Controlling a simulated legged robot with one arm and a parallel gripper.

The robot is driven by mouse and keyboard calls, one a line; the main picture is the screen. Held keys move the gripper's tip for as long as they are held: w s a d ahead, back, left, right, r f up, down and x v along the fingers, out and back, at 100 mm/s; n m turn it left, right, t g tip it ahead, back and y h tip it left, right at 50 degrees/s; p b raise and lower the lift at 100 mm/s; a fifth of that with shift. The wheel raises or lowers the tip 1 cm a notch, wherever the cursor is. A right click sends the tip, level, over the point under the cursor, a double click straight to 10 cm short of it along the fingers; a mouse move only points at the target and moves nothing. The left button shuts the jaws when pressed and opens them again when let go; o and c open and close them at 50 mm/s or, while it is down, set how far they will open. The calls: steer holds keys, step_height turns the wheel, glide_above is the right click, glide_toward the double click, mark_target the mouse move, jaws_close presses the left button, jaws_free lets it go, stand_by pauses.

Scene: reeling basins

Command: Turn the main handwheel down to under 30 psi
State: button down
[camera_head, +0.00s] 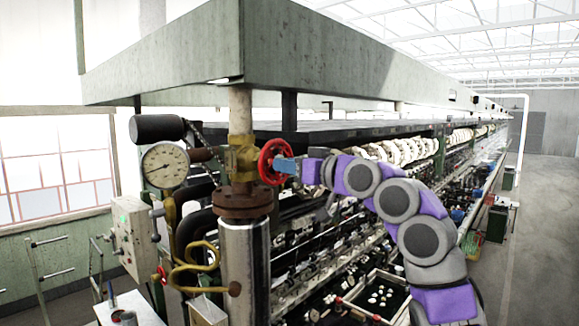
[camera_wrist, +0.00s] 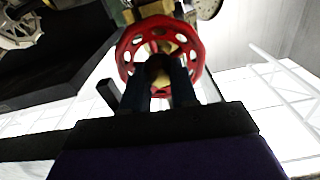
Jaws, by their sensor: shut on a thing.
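The red main handwheel (camera_head: 275,162) sits on a brass valve (camera_head: 241,158) on the vertical pipe, in the middle of the head view. My gripper (camera_head: 287,165) reaches it from the right and is shut on it. In the wrist view the red handwheel (camera_wrist: 160,50) faces the camera, with my dark gripper fingers (camera_wrist: 160,85) at its lower middle. The fingers hide part of the wheel's centre. A round pressure gauge (camera_head: 165,165) is left of the valve; its numbers are too small to read. Part of it shows at the wrist view's top (camera_wrist: 208,8).
A grey control box (camera_head: 134,237) stands at the left, near a smaller red wheel (camera_head: 161,274). A large green beam (camera_head: 300,62) hangs overhead. The long reeling machine (camera_head: 400,160) runs behind my arm. The aisle floor (camera_head: 530,240) at right is clear.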

steer(key=shift+n+p, duration=0.65)
steer(key=shift+n, duration=0.35)
steer(key=c, duration=0.9)
jaws_free()
steer(key=shift+w, duration=0.15)
steer(key=shift+d, duration=0.1)
